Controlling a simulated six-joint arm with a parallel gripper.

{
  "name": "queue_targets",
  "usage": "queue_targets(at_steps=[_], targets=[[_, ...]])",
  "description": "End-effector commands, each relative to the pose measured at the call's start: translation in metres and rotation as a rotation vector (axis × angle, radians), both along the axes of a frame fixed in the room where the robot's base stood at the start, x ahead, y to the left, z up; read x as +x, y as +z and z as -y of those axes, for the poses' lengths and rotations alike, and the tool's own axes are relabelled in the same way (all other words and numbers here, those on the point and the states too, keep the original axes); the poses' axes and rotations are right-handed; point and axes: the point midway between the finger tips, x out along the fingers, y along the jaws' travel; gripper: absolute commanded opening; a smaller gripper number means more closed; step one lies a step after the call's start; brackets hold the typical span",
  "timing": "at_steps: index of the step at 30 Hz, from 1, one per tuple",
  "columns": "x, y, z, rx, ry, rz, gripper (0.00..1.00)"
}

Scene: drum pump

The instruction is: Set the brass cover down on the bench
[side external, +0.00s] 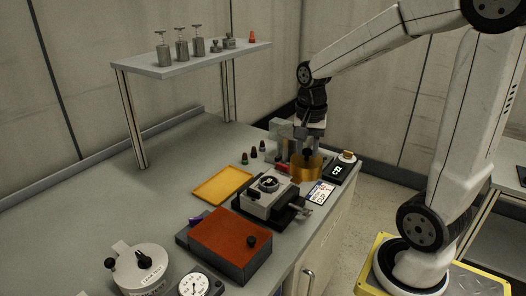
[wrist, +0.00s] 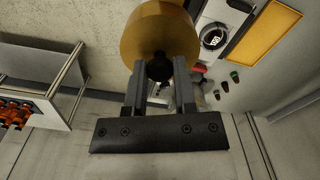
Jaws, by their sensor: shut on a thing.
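The brass cover (side external: 308,172) is a gold-coloured round piece with a dark knob on top. My gripper (side external: 307,148) is above it and shut on the dark knob. In the wrist view the brass cover (wrist: 158,32) fills the top middle, and the two fingers of my gripper (wrist: 160,70) close on the knob from both sides. The cover is near the right edge of the grey bench (side external: 150,210). I cannot tell whether its underside touches the bench.
A black device with a lit display (side external: 338,171) stands just right of the cover. A label card (side external: 321,193) and a black-and-grey pump unit (side external: 270,196) are in front. A yellow tray (side external: 222,186), a red-topped box (side external: 230,240) and small coloured caps (side external: 254,153) lie left.

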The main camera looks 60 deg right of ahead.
Motion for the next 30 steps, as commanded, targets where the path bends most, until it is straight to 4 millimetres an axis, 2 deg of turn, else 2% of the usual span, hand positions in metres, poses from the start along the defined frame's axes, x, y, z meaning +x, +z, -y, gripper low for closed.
queue_targets(at_steps=[21, 30], targets=[[0.001, 0.028, 0.000, -0.001, 0.000, 0.003, 0.00], [0.001, 0.030, 0.000, -0.001, 0.000, 0.001, 0.00]])
